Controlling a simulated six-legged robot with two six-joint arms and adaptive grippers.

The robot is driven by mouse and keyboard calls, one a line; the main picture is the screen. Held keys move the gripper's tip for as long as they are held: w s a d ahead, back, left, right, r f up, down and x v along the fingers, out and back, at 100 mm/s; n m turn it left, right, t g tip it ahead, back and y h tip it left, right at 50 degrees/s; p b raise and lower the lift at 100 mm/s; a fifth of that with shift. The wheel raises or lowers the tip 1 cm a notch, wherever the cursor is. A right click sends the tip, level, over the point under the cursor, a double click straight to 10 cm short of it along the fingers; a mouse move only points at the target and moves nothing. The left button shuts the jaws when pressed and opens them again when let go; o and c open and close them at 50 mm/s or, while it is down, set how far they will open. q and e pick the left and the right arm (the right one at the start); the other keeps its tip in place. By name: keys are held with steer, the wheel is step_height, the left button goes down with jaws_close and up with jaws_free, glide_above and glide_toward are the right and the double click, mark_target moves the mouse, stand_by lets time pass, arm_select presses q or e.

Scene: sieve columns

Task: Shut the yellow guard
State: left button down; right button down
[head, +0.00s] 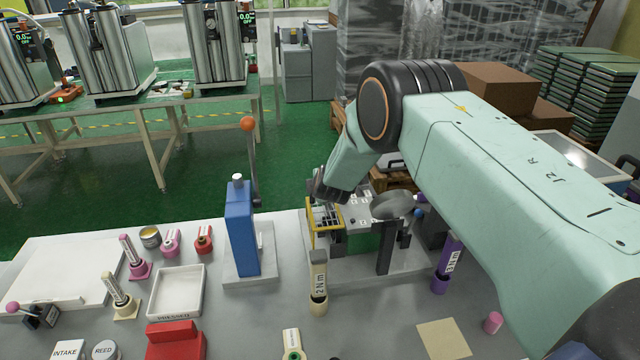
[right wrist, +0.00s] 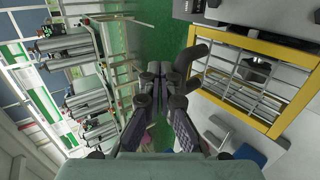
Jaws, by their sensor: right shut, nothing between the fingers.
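The yellow guard (head: 311,222) is a small barred frame on the fixture behind the front table's middle. In the right wrist view the guard (right wrist: 283,119) fills the right side, with a dark curved handle (right wrist: 197,53) on its near side. I cannot tell how far the guard stands open. My right gripper (head: 320,185) is just above and beside the guard in the head view. In the right wrist view the gripper (right wrist: 154,72) is shut and empty, its fingertips left of the handle and apart from it. My left gripper is not in view.
A blue press (head: 241,232) with an orange-knobbed lever (head: 248,124) stands left of the fixture. A cream cylinder (head: 318,283) marked 2 Nm stands in front of the fixture, and a purple one (head: 447,264) to its right. A white tray (head: 177,292) lies further left.

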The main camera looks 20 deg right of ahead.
mark_target(321, 210)
steer(key=shift+w+d+f, duration=0.1)
steer(key=shift+w+f, duration=0.05)
steer(key=shift+s+a+r, duration=0.2)
steer(key=shift+a+r, duration=0.05)
steer(key=shift+a, duration=0.05)
steer(key=shift+w+d+f, duration=0.1)
steer(key=shift+d+f, duration=0.05)
steer(key=shift+d, duration=0.05)
steer(key=v, duration=0.4)
steer(key=shift+w+a, duration=0.1)
steer(key=shift+w, duration=0.05)
steer(key=v, duration=0.4)
steer(key=shift+a, duration=0.1)
steer(key=shift+s, duration=0.25)
